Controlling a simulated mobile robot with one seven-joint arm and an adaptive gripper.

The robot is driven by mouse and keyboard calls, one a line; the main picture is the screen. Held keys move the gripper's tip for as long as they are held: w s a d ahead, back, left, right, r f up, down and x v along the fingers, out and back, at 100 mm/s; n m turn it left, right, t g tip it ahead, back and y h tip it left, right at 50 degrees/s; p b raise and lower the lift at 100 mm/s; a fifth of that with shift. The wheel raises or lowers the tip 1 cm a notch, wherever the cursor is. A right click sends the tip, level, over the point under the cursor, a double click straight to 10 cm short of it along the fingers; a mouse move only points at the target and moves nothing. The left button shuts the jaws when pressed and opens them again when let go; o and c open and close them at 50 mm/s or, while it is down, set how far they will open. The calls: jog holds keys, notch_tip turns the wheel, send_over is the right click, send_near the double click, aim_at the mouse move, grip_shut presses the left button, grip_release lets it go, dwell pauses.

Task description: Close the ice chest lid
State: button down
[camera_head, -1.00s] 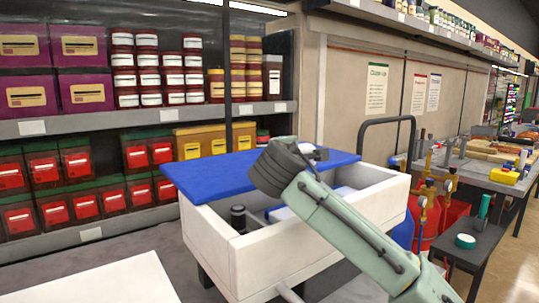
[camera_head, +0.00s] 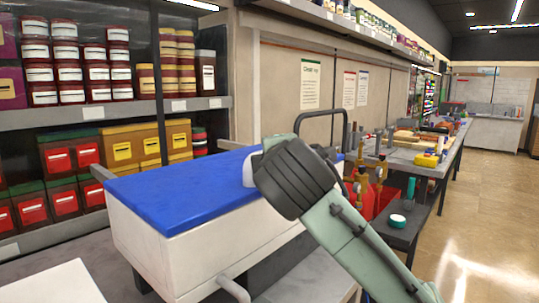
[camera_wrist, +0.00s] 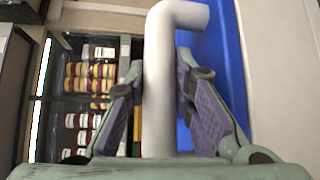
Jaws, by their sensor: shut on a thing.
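The ice chest is a white box (camera_head: 190,250) with a blue lid (camera_head: 180,190), in the middle of the head view. The lid lies over the top of the box and hides the inside. Whether it is fully seated at the far side cannot be told, as my arm covers part of it. In the wrist view, my gripper (camera_wrist: 160,65) has its purple-padded fingers on both sides of a white bent handle (camera_wrist: 159,110) and is shut on it. The blue lid (camera_wrist: 222,70) shows behind the handle. In the head view, my wrist hides the fingers.
Shelves with jars (camera_head: 65,75) and red boxes (camera_head: 65,175) stand behind and left. A light pipe (camera_head: 233,288) sticks out at the chest's lower front. A small dark table (camera_head: 405,228) and a long workbench (camera_head: 440,160) are at the right. Floor (camera_head: 490,235) is open at far right.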

jog(key=shift+s+f, duration=0.1)
jog(key=c, duration=1.8)
grip_release()
jog(key=shift+d, duration=0.1)
jog(key=shift+o, duration=0.7)
jog(key=shift+s+d, duration=0.1)
jog(key=s+d+r, duration=0.1)
jog(key=s, duration=1)
jog(key=shift+s+d+r, duration=0.15)
jog(key=shift+s+r, duration=0.2)
jog(key=shift+r, duration=0.05)
jog(key=shift+s, duration=0.1)
